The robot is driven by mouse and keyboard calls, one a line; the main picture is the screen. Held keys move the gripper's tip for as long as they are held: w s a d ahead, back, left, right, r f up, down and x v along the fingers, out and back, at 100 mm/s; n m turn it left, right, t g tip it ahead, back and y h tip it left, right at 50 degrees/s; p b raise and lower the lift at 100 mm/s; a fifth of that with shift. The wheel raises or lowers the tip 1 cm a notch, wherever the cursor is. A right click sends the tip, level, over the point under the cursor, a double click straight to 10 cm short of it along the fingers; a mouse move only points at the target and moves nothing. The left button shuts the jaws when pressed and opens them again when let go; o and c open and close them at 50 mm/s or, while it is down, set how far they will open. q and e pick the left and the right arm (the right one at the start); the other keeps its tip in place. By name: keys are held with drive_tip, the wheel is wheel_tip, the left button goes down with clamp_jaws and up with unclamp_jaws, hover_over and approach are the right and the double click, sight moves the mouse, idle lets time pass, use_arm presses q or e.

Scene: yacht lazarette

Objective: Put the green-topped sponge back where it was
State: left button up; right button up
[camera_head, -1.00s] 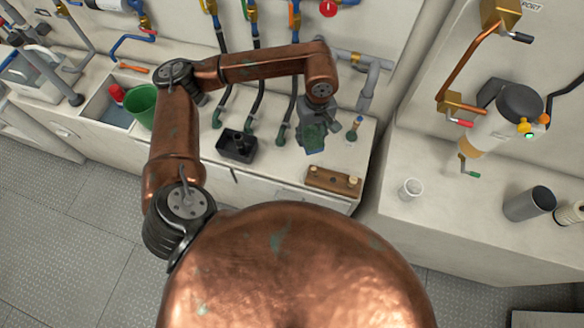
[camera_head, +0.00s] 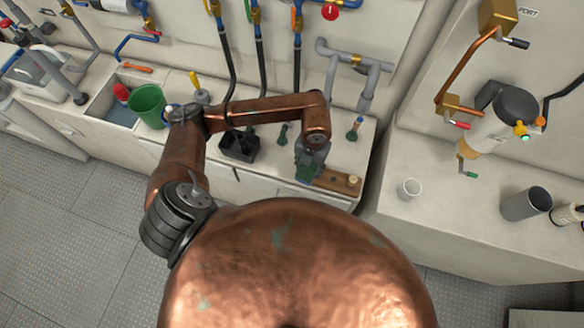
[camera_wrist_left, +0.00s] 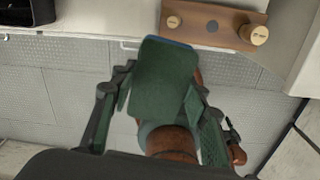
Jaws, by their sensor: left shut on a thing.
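The green-topped sponge (camera_wrist_left: 165,80) is in the left wrist view between the fingers of my left gripper (camera_wrist_left: 160,100). Its top is dark green with a blue edge at the far end. In the head view my left gripper (camera_head: 309,170) points down over the front edge of the counter, and the sponge there is mostly hidden by it. The gripper is shut on the sponge. A wooden block with pegs (camera_head: 338,182) lies just right of the gripper in the head view, and beyond the sponge in the wrist view (camera_wrist_left: 213,27). My right gripper is not in view.
A black tray (camera_head: 240,147) stands left of the gripper on the counter (camera_head: 268,157). A green bucket (camera_head: 148,106) is farther left. Hoses and grey pipes (camera_head: 352,62) rise behind.

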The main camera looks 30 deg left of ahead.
use_arm(q)
drive_tip(key=n, duration=0.2)
drive_tip(key=s+f+n, duration=0.1)
drive_tip(key=n, duration=0.2)
drive_tip(key=s+d+f+n, duration=0.1)
drive_tip(key=n, duration=0.1)
drive_tip(key=shift+p, duration=0.3)
drive_tip(key=n, duration=0.3)
drive_tip(key=s+f+n, duration=0.1)
drive_tip(key=shift+d, duration=0.15)
drive_tip(key=n, duration=0.4)
drive_tip(key=shift+s+d+f, duration=0.15)
drive_tip(key=shift+s+f, duration=0.2)
drive_tip(key=shift+f, duration=0.15)
drive_tip(key=w+a+f+p, duration=0.2)
drive_tip(key=w+a+f, duration=0.25)
drive_tip(key=a, duration=0.25)
hover_over(292, 169)
drive_tip(key=f, duration=0.4)
drive_tip(key=shift+s+d+f, duration=0.15)
drive_tip(key=shift+d+f, duration=0.05)
drive_tip(key=shift+d, duration=0.05)
drive_tip(key=shift+w+a+f, duration=0.2)
drive_tip(key=shift+a+f, duration=0.1)
drive_tip(key=shift+f, duration=0.15)
wheel_tip(292, 169, down, 2)
drive_tip(key=shift+f, duration=0.55)
